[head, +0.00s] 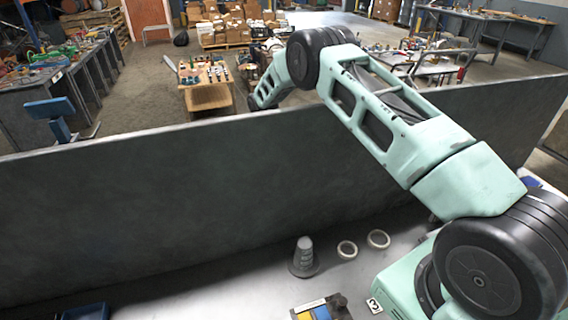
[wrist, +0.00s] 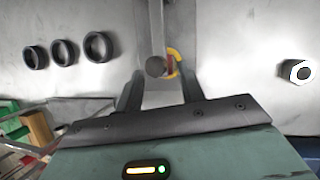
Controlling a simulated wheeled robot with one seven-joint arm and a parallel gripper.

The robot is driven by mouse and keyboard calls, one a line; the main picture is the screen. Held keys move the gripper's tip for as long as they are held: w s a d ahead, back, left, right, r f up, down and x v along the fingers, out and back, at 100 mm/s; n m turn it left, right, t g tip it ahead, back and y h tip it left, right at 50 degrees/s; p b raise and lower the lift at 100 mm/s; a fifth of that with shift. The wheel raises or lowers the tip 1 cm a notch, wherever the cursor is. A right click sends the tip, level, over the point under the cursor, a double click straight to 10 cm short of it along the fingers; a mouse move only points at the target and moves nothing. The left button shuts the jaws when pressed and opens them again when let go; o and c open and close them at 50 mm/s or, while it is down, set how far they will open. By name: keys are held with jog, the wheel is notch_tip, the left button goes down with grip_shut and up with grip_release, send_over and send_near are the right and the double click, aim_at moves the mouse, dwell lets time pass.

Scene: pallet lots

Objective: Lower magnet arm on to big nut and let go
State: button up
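In the wrist view, my gripper (wrist: 158,82) has its two dark fingers spread apart, with a visible gap between them. A grey bar, apparently the magnet arm (wrist: 157,25), comes down from the top of the picture. Its dark round end (wrist: 156,66) shows just beyond and between the fingertips; I cannot tell its depth or any contact. A yellow hooked piece (wrist: 174,56) with a dark red part is right beside that end. The head view hides my gripper behind a panel.
Three black rings (wrist: 65,52) are at left in the wrist view, with green and wooden items below them. In the head view, a long dark panel (head: 180,200) crosses the scene. On its near side are a grey cone (head: 303,260) and two pale rings (head: 347,241).

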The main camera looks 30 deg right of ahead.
jog(key=shift+a+f, duration=0.2)
jog(key=shift+f, duration=0.05)
jog(key=p+v, duration=0.6)
jog(key=v, duration=1.2)
jog(key=shift+d, duration=0.3)
jog(key=shift+s+r, duration=0.1)
